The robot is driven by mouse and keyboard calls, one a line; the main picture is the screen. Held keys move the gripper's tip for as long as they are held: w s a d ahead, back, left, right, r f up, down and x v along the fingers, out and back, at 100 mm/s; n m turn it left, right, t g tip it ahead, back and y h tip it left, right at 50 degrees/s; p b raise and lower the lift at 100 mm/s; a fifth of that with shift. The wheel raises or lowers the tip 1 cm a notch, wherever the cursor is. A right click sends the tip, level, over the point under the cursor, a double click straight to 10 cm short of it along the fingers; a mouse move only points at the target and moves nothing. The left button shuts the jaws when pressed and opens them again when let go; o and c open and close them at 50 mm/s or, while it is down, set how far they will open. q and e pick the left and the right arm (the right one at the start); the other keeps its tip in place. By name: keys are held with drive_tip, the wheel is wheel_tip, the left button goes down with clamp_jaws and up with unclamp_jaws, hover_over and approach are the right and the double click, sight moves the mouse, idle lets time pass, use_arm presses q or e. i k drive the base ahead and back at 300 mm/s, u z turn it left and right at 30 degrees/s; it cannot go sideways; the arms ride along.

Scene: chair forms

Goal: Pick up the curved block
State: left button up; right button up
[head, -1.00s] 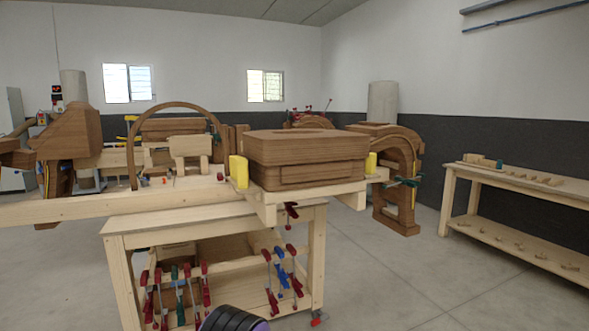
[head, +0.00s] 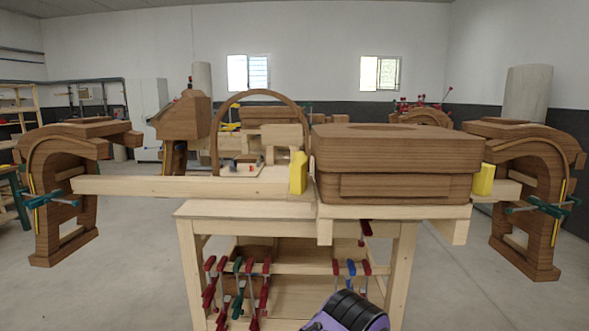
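A large brown wooden block with rounded corners (head: 398,150) rests on light wooden beams on top of the workbench (head: 250,208), right of centre. Yellow pieces stand at its left (head: 298,172) and right (head: 483,179) ends. A thin brown arch (head: 216,128) stands upright behind the bench, left of the block. I cannot tell which of these is the curved block. A purple and black part, probably my own arm, shows at the bottom edge, below the bench top and apart from the block. Neither gripper's fingers show.
Clamps with red handles (head: 264,290) hang under the bench top. Large curved brown forms stand at left (head: 48,205) and right (head: 520,230), with green clamps on them. A long pale beam (head: 150,187) juts left past the bench. Grey floor is open on both sides.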

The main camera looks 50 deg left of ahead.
sight(298, 168)
drive_tip(key=u, duration=0.55)
drive_tip(key=i, duration=0.75)
drive_tip(key=u, duration=0.65)
